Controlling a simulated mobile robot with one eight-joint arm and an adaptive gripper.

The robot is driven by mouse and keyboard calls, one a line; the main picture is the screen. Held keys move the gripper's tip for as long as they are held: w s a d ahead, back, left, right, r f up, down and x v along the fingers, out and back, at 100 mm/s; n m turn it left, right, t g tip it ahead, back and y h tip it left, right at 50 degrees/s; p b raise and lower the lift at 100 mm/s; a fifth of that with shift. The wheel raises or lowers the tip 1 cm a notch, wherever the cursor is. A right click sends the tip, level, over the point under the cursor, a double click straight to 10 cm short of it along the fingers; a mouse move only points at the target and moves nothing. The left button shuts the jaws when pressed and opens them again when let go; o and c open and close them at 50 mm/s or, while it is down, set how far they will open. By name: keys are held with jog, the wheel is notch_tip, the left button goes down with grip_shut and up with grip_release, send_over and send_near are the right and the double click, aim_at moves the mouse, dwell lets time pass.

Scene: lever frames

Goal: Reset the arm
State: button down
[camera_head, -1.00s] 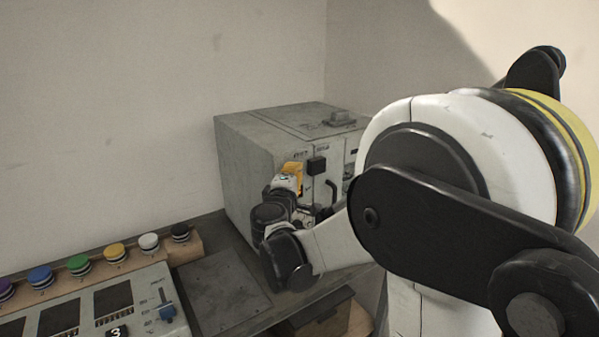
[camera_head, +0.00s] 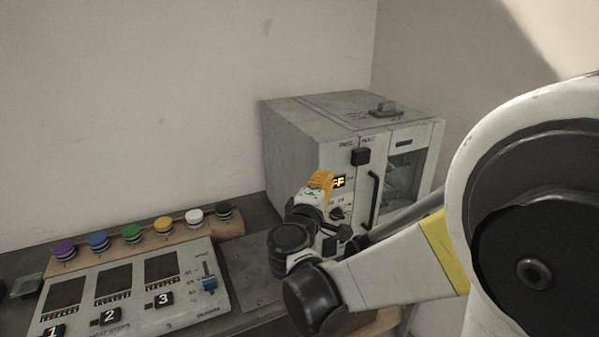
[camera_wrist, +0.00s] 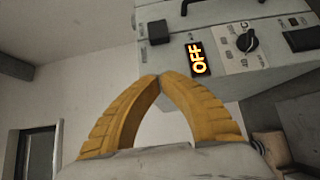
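My gripper (camera_head: 322,180) has yellow fingers and sits in front of the grey box machine in the head view, and my arm reaches to it from the right. In the wrist view the two yellow fingers (camera_wrist: 160,78) meet at their tips, with nothing between them. The machine's display (camera_wrist: 197,58) is lit and reads OFF, just beyond the fingertips. A black knob (camera_wrist: 247,41) lies to the right of the display. Whether the fingers touch the machine cannot be told.
The grey machine (camera_head: 290,150) stands on the bench, with a black door handle (camera_head: 373,198). A panel (camera_head: 190,318) with numbered slots and a blue-handled slider (camera_head: 209,280) is at lower left. Several coloured round knobs line a wooden strip (camera_head: 148,246) behind it.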

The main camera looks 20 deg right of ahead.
jog(key=s+a+f+m+g+y, duration=0.2)
jog(key=s+f+m+g+y, duration=0.3)
jog(key=s, duration=0.5)
jog(key=s+a+f+m+g+y, duration=0.1)
jog(key=s+a+f+m+y, duration=0.3)
jog(key=s+a+y, duration=0.3)
jog(key=s+a+f, duration=0.1)
jog(key=s+a, duration=0.3)
jog(key=a, duration=0.1)
jog(key=shift+f, duration=0.35)
dwell(0.5)
